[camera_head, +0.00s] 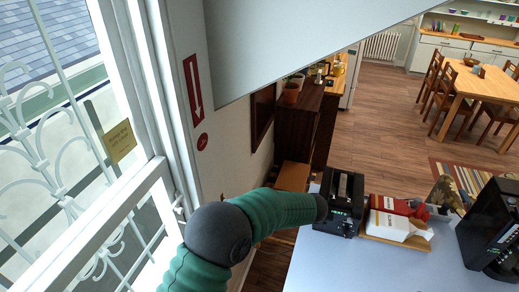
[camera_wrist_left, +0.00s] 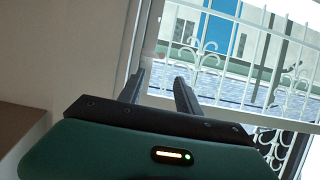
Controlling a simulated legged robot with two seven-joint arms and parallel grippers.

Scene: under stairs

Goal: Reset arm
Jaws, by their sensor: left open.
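My left gripper (camera_wrist_left: 160,77) shows in the left wrist view. Its two dark fingers stand apart with nothing between them, so it is open and empty. They point toward a window with a white grille (camera_wrist_left: 200,52). A green and dark grey arm of mine rises from the bottom of the head view and bends right at a dark joint. Its dark end lies in front of the left edge of a black machine (camera_head: 345,190); I cannot tell if they touch. No gripper fingers show in the head view. My right gripper is not in view.
A pale table (camera_head: 350,262) holds the black machine, a wooden tray (camera_head: 408,238) with red and white packages, and another black machine (camera_head: 492,228) at right. A barred window (camera_head: 75,150) is close at left. A sloped white underside (camera_head: 290,40) hangs overhead. Open wooden floor lies beyond.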

